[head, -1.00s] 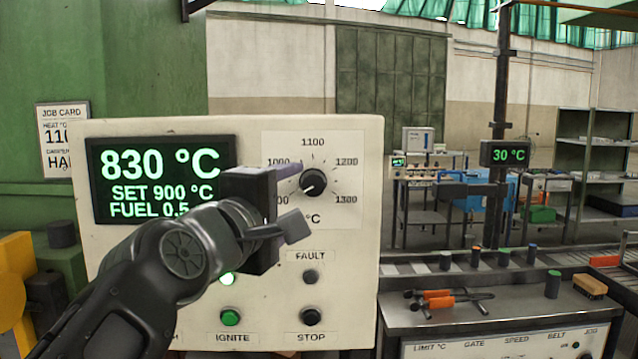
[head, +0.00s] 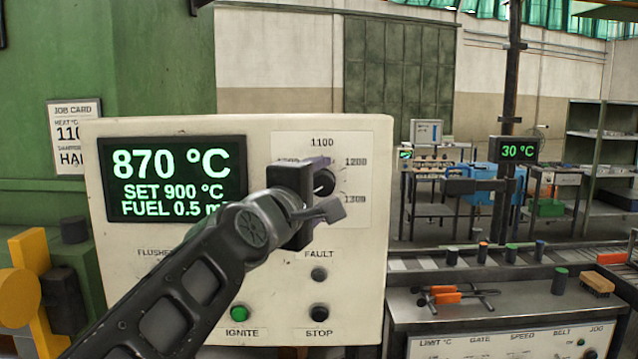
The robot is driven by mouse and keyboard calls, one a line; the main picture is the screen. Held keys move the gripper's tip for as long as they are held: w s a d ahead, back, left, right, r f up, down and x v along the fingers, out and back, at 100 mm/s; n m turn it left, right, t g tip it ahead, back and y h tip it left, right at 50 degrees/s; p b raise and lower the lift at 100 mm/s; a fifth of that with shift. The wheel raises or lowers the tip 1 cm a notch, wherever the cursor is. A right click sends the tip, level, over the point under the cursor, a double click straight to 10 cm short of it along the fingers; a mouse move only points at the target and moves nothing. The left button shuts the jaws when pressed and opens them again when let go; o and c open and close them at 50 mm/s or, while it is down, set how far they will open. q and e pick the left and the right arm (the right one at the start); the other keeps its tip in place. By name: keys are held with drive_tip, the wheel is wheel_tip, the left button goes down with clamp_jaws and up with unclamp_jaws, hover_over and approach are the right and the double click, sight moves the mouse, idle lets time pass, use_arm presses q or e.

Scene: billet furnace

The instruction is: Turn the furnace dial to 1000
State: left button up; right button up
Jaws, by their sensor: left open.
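The furnace panel (head: 365,270) is a cream box facing me. Its black dial (head: 325,182) is partly hidden by my left gripper; the 1100, 1200 and 1300 marks show, while the 1000 mark is mostly covered and the pointer is hidden. The display (head: 172,180) reads 870 °C, SET 900 °C and FUEL 0.5. My left gripper (head: 322,192) is open, with its fingers at the dial, one above and one below in the picture. I cannot tell whether they touch it. My right gripper is not in view.
Below the dial are the FAULT lamp (head: 319,274), the STOP button (head: 319,313) and the green IGNITE button (head: 239,313). A job card (head: 75,135) hangs at left. A bench (head: 500,310) with orange-handled tongs (head: 445,296) stands at right.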

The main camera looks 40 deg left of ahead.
use_arm(q)
drive_tip(key=shift+c, duration=0.2)
clamp_jaws()
idle(0.5)
drive_tip(key=shift+r+m+g+p, duration=0.25)
drive_tip(key=shift+m+g+p, duration=0.15)
drive_tip(key=shift+m+p, duration=0.6)
drive_tip(key=m+g+p, duration=0.1)
drive_tip(key=m+p, duration=0.1)
drive_tip(key=shift+p, duration=0.35)
drive_tip(key=shift+m+g+y+p, duration=0.3)
drive_tip(key=shift+m+g+p, duration=0.35)
drive_tip(key=shift+m, duration=0.55)
drive_tip(key=shift+w+d+m+g+y, duration=0.1)
drive_tip(key=shift+m+g+y, duration=0.5)
drive_tip(key=shift+m, duration=0.9)
drive_tip(key=shift+g, duration=0.25)
